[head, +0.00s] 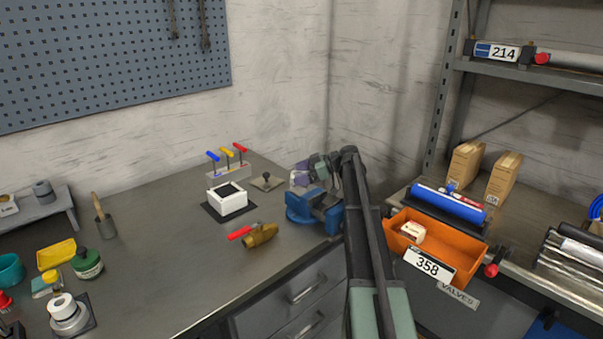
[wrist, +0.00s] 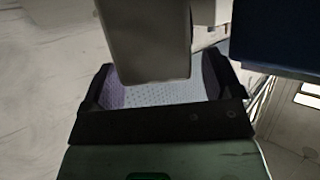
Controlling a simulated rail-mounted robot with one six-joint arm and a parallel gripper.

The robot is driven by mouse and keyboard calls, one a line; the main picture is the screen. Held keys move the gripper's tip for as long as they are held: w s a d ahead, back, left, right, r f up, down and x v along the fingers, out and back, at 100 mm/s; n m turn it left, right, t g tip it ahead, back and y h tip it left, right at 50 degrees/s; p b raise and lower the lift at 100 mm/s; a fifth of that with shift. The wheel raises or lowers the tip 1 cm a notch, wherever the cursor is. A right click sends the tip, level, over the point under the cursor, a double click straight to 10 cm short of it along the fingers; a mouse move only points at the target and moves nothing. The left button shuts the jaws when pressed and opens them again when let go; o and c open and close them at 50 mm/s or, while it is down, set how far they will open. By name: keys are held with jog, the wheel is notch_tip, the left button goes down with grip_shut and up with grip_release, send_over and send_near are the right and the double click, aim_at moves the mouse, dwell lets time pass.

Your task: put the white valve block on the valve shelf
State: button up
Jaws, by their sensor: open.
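Two pale things could be the white valve block, and I cannot tell which it is. One is a white square block (head: 228,199) with a dark top, on a dark mat on the bench. The other is a small cream-white piece with red (head: 412,231), inside the orange bin. A "VALVES" label (head: 458,294) is on the front edge of the right-hand shelf (head: 510,262). My gripper (head: 303,173) is open behind the blue vise, right of the white block and apart from it. The wrist view shows a grey body (wrist: 150,45) close up; I cannot tell what it is.
The blue vise (head: 315,208) stands close to my gripper. A brass valve with a red handle (head: 260,235) lies on the bench. The orange bin (head: 455,245) marked 358 and a blue roll (head: 449,203) occupy the right shelf.

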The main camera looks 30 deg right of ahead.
jog(key=shift+s+a+f, duration=0.3)
jog(key=shift+s+f, duration=0.1)
jog(key=shift+s, duration=0.1)
jog(key=shift+r+p, duration=0.3)
jog(key=shift+p, duration=0.1)
jog(key=w+p+v, duration=0.1)
jog(key=p+v, duration=0.4)
jog(key=v, duration=0.7)
jog(key=shift+d+r, duration=0.25)
jog(key=shift+d, duration=0.05)
jog(key=shift+o, duration=0.4)
jog(key=shift+w, duration=0.1)
